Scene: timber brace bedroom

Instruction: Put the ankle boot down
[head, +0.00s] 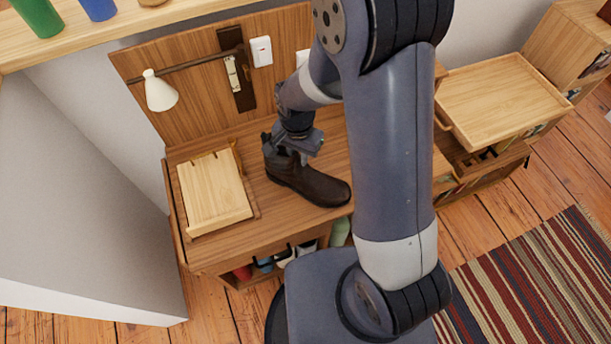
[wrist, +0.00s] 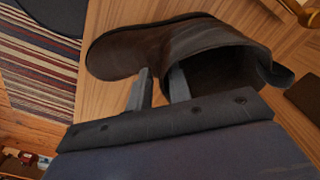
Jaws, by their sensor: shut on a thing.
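A dark brown ankle boot (head: 311,184) is upright at the wooden desk top (head: 244,250), its toe pointing to the lower right in the head view. I cannot tell whether its sole touches the wood. My gripper (head: 296,152) is at the top of the boot's shaft, shut on its rim. In the wrist view the boot (wrist: 128,50) lies across the upper middle, with its opening toward the right. The two fingers of my gripper (wrist: 162,82) pinch the shaft's edge, one outside and one inside the opening. My arm hides part of the desk behind the boot.
A slanted wooden board (head: 213,192) sits left of the boot. A white lamp (head: 160,91) hangs from the back panel. A wooden tray (head: 500,98) is at the right, above an open drawer. Bare desk top lies in front of the boot. A striped rug (head: 545,285) covers floor at right.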

